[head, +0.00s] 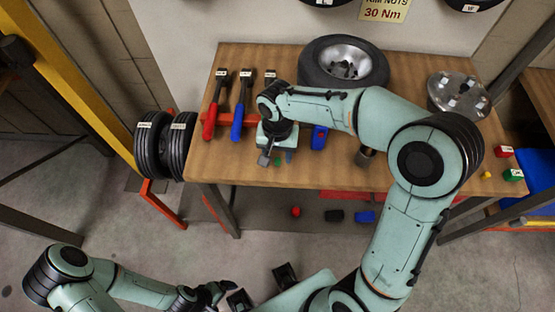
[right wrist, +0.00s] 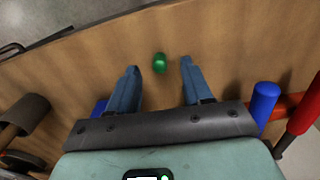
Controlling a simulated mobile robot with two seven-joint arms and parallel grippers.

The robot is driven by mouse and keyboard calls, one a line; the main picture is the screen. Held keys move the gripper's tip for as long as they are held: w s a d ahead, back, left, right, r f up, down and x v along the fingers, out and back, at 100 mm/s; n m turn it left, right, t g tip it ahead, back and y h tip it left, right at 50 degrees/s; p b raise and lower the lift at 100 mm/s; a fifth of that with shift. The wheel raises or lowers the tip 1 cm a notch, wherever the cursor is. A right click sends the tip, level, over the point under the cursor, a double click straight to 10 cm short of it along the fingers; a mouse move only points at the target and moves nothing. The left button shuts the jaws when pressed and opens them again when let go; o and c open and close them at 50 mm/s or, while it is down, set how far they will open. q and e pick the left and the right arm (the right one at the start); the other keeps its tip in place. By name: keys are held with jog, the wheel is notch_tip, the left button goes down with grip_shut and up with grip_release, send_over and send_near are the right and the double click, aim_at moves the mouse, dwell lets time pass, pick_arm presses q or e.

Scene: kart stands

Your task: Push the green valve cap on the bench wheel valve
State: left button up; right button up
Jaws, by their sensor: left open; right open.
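A small green valve cap (head: 277,161) lies on the wooden bench near its front edge. In the right wrist view the cap (right wrist: 160,63) is between and slightly past my right fingertips, with a gap on both sides. My right gripper (head: 276,157) is open and empty, pointing down at the bench. It also shows in the right wrist view (right wrist: 160,70). The bench wheel (head: 345,62), a black tyre with a silver rim, lies at the back of the bench; its valve cannot be made out. My left gripper (head: 224,291) is low at the bottom, away from the bench.
Tools with red (head: 210,122) and blue (head: 237,122) handles lie left on the bench. A blue item (head: 319,137), a dark cylinder (head: 367,157) and a metal hub (head: 457,93) lie right of my gripper. Tyres (head: 148,150) stand left of the bench.

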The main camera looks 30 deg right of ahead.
jog(key=shift+f, duration=0.8)
grip_shut()
pick_arm(q)
jog(key=shift+f, duration=0.1)
pick_arm(e)
jog(key=shift+r, duration=0.15)
